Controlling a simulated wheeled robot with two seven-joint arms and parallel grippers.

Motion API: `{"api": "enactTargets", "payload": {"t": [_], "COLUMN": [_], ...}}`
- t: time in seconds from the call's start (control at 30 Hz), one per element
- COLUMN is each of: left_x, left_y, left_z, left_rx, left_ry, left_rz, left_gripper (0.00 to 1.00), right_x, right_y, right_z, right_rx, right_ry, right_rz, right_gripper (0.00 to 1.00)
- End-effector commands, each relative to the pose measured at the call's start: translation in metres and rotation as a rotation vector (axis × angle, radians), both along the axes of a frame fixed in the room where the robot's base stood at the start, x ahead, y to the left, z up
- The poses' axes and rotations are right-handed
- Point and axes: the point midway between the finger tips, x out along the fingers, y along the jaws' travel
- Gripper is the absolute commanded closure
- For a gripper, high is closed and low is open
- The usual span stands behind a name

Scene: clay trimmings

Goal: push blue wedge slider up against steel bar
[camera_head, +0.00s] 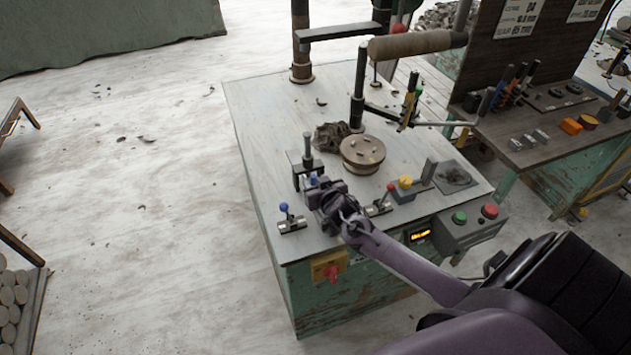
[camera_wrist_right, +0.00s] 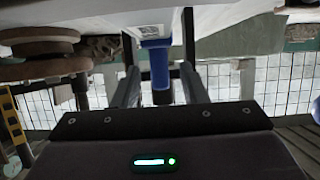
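A small blue piece (camera_head: 313,179), which I take for the blue wedge slider, shows just behind my right gripper (camera_head: 322,192) near the table's front. In the right wrist view the blue piece (camera_wrist_right: 158,65) stands between the two fingers of my right gripper (camera_wrist_right: 160,82), with a visible gap on each side. The gripper looks open around it. A dark bracket with an upright steel post (camera_head: 307,146) stands just behind the blue piece. I cannot tell which part is the steel bar, or whether the blue piece touches it. My left gripper is not in view.
A blue-knobbed clamp (camera_head: 290,222) lies left of my gripper, and a red-knobbed clamp (camera_head: 379,207) lies right. A round wooden-topped disc (camera_head: 362,154) and a clay lump (camera_head: 331,136) sit behind. A control box (camera_head: 470,226) is at the front right. The table's left side (camera_head: 255,120) is clear.

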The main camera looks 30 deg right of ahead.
Motion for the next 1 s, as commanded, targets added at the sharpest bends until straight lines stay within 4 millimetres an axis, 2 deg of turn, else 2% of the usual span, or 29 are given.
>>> {"api": "enactTargets", "payload": {"t": [0.37, 0.7, 1.0], "left_x": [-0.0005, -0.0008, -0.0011], "left_y": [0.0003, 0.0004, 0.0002], "left_z": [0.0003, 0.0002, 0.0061], "left_rx": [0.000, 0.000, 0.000], "left_ry": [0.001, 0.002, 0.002], "left_rz": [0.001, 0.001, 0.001], "left_gripper": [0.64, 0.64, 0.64], "right_x": [0.0060, 0.0058, 0.0009], "right_y": [-0.0012, -0.0012, 0.0005], "right_z": [-0.0025, -0.0025, -0.0010], "right_rx": [0.000, 0.000, 0.003], "right_ry": [0.000, 0.000, 0.001], "right_rz": [0.000, 0.000, 0.000], "right_gripper": [0.61, 1.00, 1.00]}}
